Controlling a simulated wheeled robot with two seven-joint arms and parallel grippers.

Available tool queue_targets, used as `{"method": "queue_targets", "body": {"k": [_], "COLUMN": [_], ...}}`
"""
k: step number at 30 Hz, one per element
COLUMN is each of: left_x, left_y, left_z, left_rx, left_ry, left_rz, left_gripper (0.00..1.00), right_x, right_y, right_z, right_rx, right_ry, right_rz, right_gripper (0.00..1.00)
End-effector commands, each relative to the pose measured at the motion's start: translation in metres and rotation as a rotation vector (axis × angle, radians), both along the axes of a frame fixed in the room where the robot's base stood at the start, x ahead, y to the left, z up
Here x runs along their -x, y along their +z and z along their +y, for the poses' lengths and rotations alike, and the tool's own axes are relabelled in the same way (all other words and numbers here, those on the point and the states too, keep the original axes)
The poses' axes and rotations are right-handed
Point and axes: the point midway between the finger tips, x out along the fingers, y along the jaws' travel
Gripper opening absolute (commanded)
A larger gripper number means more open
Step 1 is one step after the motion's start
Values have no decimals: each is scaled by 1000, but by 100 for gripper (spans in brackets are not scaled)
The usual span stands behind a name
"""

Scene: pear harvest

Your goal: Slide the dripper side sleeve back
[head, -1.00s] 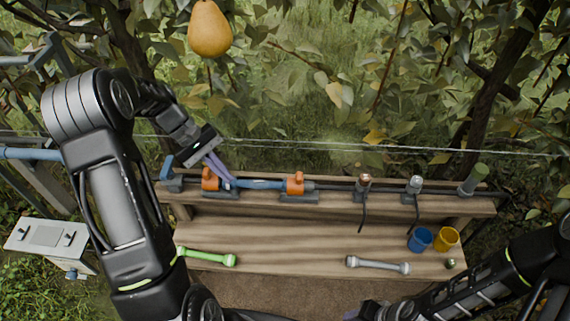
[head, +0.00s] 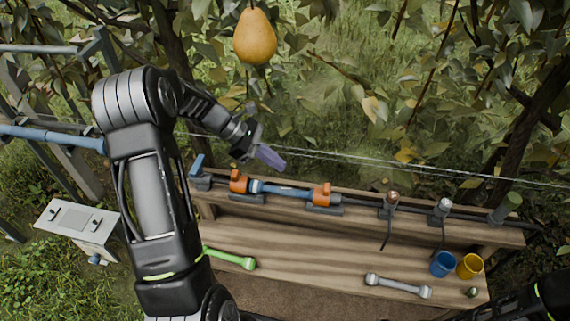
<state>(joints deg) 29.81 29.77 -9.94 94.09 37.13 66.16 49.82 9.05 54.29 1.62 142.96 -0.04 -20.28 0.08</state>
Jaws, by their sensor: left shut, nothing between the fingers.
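A blue pipe piece (head: 285,192) lies along the rear ledge of the bench between a left orange clamp (head: 238,183) and a right orange clamp (head: 322,196). A darker blue collar (head: 256,187) sits at its left end, just right of the left clamp. A similar small collar (head: 309,195) shows at the right end, on the side of the drippers. My left gripper (head: 272,158) is shut and empty, above and behind the blue pipe, apart from it. My right gripper is out of view; only part of that arm shows at the lower right.
A copper-topped dripper (head: 391,198) and a grey-topped one (head: 442,207) stand along the black line to the right. A green tool (head: 230,258), a grey tool (head: 398,286), a blue cup (head: 443,264) and a yellow cup (head: 470,266) rest on the bench (head: 320,257). A pear (head: 255,36) hangs above.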

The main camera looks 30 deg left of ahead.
Motion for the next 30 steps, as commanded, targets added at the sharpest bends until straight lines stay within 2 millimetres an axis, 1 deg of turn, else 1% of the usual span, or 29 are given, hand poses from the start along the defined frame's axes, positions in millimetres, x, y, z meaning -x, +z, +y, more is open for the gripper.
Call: {"method": "queue_targets", "body": {"k": [5, 14, 15, 18, 21, 25, 30], "left_x": [-6, -20, -23, -28, -32, -34, -34], "left_y": [-18, -59, -55, -56, -57, -58, -59], "left_z": [-21, -63, -70, -84, -92, -97, -98], "left_rx": [3, 3, 2, 1, 0, 0, 0], "left_ry": [-4, -4, -4, -4, -3, -1, -1], "left_rz": [4, 5, 2, 1, 1, 1, 1], "left_gripper": [0, 0, 0, 0, 0, 0, 0], "right_x": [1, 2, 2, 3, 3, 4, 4], "right_y": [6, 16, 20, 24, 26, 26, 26], "right_z": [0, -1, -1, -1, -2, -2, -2], "right_rx": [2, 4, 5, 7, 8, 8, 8], "right_ry": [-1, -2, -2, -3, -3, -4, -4], "right_rz": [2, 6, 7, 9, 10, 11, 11], "right_gripper": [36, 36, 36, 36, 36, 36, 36]}}
